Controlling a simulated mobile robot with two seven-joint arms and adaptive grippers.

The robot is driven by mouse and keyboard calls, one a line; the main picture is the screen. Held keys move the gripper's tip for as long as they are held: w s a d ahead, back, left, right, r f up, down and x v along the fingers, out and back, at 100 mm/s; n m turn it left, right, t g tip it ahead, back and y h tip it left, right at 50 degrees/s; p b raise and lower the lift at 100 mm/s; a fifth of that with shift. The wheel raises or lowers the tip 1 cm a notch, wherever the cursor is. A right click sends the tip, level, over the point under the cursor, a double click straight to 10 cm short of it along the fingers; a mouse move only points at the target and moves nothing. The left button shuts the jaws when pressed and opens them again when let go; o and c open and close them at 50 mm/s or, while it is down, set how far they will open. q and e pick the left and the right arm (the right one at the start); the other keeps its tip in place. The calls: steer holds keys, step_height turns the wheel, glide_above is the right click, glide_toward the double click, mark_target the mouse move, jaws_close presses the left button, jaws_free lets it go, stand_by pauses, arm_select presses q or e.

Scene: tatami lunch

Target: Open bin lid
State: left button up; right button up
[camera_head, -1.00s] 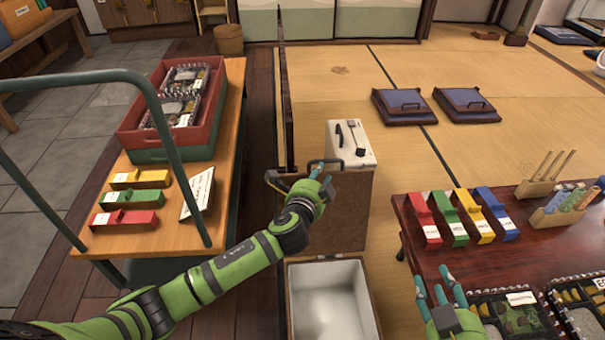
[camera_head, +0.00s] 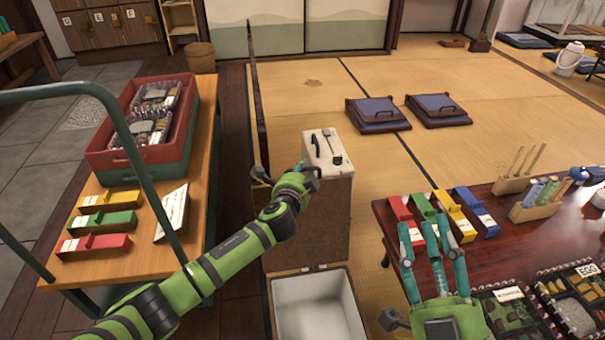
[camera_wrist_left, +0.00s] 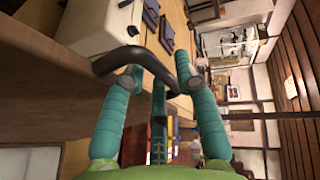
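The open bin (camera_head: 318,305), a box with a white inside, stands at the bottom centre of the head view. A brown panel (camera_head: 312,225), which looks like its lid, stands upright behind it. A dark curved handle (camera_wrist_left: 118,60) at the panel's edge shows in the left wrist view. My left gripper (camera_head: 308,174) is at this handle, and its teal fingers (camera_wrist_left: 160,82) stand apart, with the handle passing between them. Whether they touch it is unclear. My right gripper (camera_head: 430,235) is open and empty, fingers spread, by the low table's near left corner.
A white-topped box (camera_head: 322,148) with a black handle and a utensil stands just behind the panel. Left is a wooden cart (camera_head: 85,265) with a green rail and coloured blocks. Right is a dark table (camera_head: 490,260) with blocks and bento trays. Tatami behind is mostly clear.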

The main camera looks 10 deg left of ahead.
arm_select(q)
steer(key=shift+w, duration=0.2)
arm_select(e)
steer(key=shift+s+r, duration=0.3)
steer(key=shift+r, duration=0.1)
arm_select(q)
steer(key=shift+c, duration=0.4)
jaws_close()
steer(key=shift+s+d, duration=0.1)
steer(key=shift+s, duration=0.1)
steer(key=shift+s+d+t+b, duration=0.2)
steer(key=shift+s+d, duration=0.05)
steer(key=shift+s, duration=0.25)
steer(key=shift+s+d+t+b, duration=0.15)
steer(key=shift+s+d+t, duration=0.1)
steer(key=shift+s, duration=0.25)
steer(key=s, duration=0.1)
steer(key=s+d+p, duration=0.1)
steer(key=s+r, duration=0.1)
steer(key=shift+s+d+p, duration=0.25)
steer(key=shift+s+p, duration=0.1)
steer(key=shift+s, duration=0.05)
arm_select(e)
steer(key=w+d+f+m+g+h, duration=0.1)
steer(key=w+f+g+h, duration=0.1)
steer(key=f, duration=0.4)
steer(key=shift+w+g, duration=0.4)
steer(key=shift+w, duration=0.1)
